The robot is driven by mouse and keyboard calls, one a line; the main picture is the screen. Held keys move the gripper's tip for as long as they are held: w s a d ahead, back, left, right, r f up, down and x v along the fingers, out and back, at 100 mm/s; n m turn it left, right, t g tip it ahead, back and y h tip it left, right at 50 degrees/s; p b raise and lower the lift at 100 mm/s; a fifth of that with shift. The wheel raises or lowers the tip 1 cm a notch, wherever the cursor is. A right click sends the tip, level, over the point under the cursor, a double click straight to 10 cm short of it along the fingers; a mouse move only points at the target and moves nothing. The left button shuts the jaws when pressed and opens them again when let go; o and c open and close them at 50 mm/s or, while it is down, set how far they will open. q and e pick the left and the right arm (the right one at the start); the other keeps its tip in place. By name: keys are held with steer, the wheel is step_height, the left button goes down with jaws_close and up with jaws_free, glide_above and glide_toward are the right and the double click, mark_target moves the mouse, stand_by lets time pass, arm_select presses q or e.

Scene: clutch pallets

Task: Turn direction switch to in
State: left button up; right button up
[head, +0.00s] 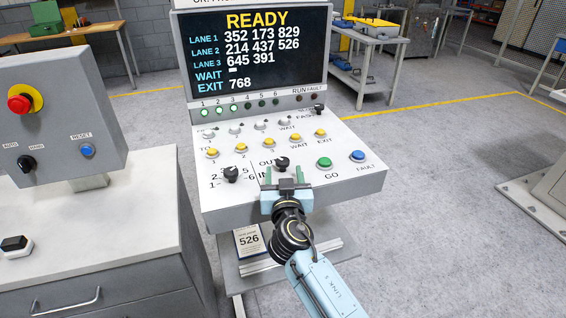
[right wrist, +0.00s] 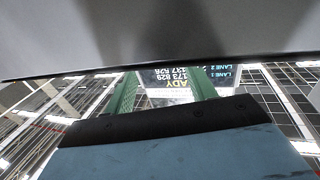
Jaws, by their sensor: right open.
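The direction switch (head: 282,163) is a black knob on the sloped console panel, with OUT at its upper left and IN at its lower left, partly covered. Which way its pointer faces is too small to tell. My right gripper (head: 284,172) is open, its two green fingers apart at the panel's front edge. In the head view the knob appears between and just beyond the fingertips; contact is not clear. The right wrist view shows the open fingers (right wrist: 164,84) below a grey surface, with no knob visible. My left gripper is out of view.
A black lane knob (head: 231,174) is left of the switch, and green GO (head: 324,162) and blue FAULT (head: 358,156) buttons are right. Yellow buttons (head: 267,143) lie behind. The display (head: 258,50) reads READY. A control box (head: 60,120) stands left.

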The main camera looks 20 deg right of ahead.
mark_target(283, 165)
steer(key=shift+x, duration=2.2)
steer(key=c, duration=1)
